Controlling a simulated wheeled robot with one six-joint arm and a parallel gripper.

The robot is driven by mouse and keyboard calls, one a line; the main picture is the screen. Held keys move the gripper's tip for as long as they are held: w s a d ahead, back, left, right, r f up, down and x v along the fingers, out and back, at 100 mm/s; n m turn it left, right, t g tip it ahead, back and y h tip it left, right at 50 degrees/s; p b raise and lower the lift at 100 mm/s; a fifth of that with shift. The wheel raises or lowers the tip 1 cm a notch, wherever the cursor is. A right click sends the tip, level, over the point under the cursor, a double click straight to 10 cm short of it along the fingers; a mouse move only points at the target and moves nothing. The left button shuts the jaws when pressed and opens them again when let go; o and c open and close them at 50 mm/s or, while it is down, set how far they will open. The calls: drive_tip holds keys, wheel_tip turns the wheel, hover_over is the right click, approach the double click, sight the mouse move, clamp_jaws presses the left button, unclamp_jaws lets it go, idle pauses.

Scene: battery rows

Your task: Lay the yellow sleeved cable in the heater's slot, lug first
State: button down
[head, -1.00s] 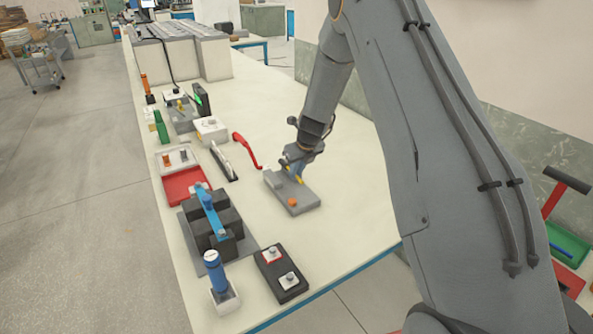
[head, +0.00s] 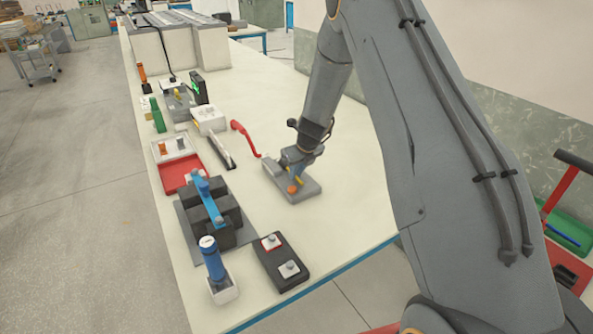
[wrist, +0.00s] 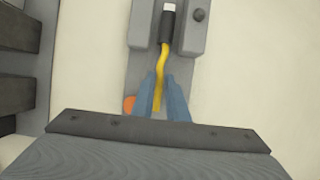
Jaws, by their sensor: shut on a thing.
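The heater (head: 309,189) is a grey block on the bench, with an orange knob (head: 292,189) at its near end. In the wrist view two raised grey walls (wrist: 142,27) flank its slot. The yellow cable (wrist: 163,62) has a black sleeve (wrist: 167,26) and a pale lug (wrist: 169,7) at its far end. Lug and sleeve point away from my gripper, and the sleeve lines up between the walls; I cannot tell how deep it sits. My gripper (wrist: 165,88) is shut on the yellow cable behind the sleeve, over the heater's near part. It also shows in the head view (head: 295,180).
A red curved handle (head: 246,138) lies just beyond the heater. A black battery block with a blue bar (head: 208,199) stands to the left, and a black box with two terminals (head: 281,262) is nearer. The bench top right of the heater is clear.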

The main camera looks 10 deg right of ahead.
drive_tip(key=shift+f, duration=0.2)
drive_tip(key=c, duration=1.7)
unclamp_jaws()
drive_tip(key=shift+o, duration=0.2)
